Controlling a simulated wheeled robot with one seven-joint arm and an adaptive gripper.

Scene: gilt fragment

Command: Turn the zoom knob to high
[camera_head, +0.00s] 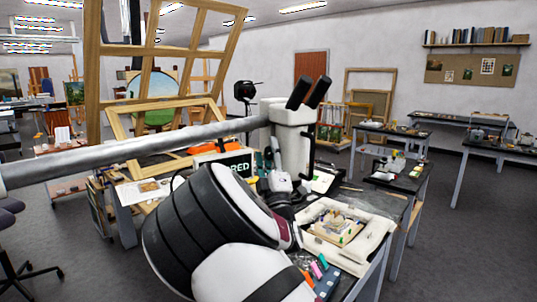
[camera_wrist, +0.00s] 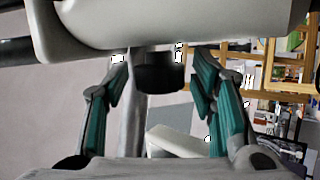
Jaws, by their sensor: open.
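The microscope (camera_head: 290,112) has a pale body and two black eyepieces and stands on the workbench in the head view. In the wrist view its pale housing (camera_wrist: 180,22) fills the top. A short dark cylinder (camera_wrist: 160,73) sticks out below the housing; it looks like the knob, but I see no markings. My gripper (camera_wrist: 160,75) is open, with one teal finger on each side of the cylinder and visible gaps between. I cannot tell how deep the fingers reach. In the head view my gripper (camera_head: 268,162) is close to the microscope, and my arm hides part of the bench.
An open padded box (camera_head: 375,238) with a small ornate piece lies right of my arm. Wooden frames (camera_head: 165,100) stand behind at left. Open floor (camera_head: 460,255) lies to the right.

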